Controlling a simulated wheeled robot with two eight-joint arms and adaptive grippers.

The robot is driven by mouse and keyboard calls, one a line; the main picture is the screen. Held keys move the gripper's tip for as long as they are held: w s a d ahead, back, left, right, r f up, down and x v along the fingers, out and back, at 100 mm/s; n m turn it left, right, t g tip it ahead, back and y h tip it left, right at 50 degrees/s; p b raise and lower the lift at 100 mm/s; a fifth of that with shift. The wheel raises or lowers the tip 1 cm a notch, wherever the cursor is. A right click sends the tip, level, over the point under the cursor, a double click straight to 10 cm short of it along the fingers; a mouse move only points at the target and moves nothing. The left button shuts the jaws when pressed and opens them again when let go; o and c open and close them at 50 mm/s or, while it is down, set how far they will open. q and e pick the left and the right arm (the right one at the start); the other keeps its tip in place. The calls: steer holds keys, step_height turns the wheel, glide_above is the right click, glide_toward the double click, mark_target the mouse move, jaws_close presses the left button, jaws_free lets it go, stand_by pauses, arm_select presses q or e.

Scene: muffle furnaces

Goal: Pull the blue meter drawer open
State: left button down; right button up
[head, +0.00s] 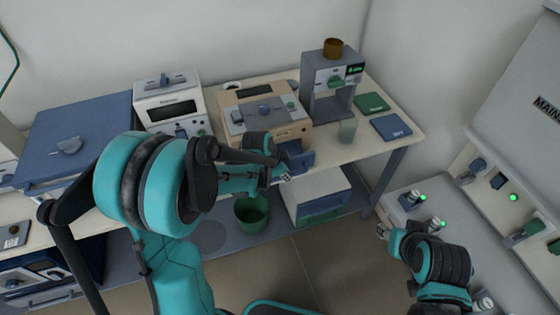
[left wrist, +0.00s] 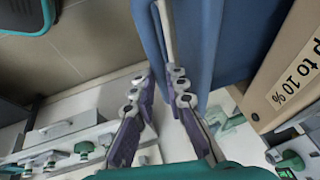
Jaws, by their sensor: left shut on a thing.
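The blue meter drawer (head: 299,157) sticks out from the front of the beige meter box (head: 268,108), on the table in the head view. In the left wrist view the blue drawer (left wrist: 190,30) runs down from the top, beside the beige face. My left gripper (head: 284,177) is at the drawer's front and is shut on it; its fingers (left wrist: 157,75) show at the drawer's pale edge in the wrist view. The exact contact is partly hidden. My right gripper (head: 382,231) is at the right, away from the drawer; its fingers are too small to read.
A grey dispenser (head: 321,85) and a clear cup (head: 347,131) stand right of the box. A white furnace (head: 171,101) and a large blue one (head: 80,132) stand left. A green bin (head: 251,213) and a white box (head: 316,194) sit below. A grey bench (head: 405,200) stands right.

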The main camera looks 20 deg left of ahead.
arm_select(q)
steer(key=s+d, duration=0.6)
steer(key=s, duration=0.3)
steer(key=c, duration=1.5)
jaws_free()
steer(key=shift+c, duration=0.2)
steer(key=v, duration=1.2)
steer(key=s+a+r+n+t+y, duration=0.2)
steer(key=s+a+n, duration=0.4)
steer(key=n, duration=0.5)
steer(key=shift+a+n+t+y, duration=0.3)
steer(key=shift+a+t, duration=0.2)
steer(key=shift+a, duration=0.45)
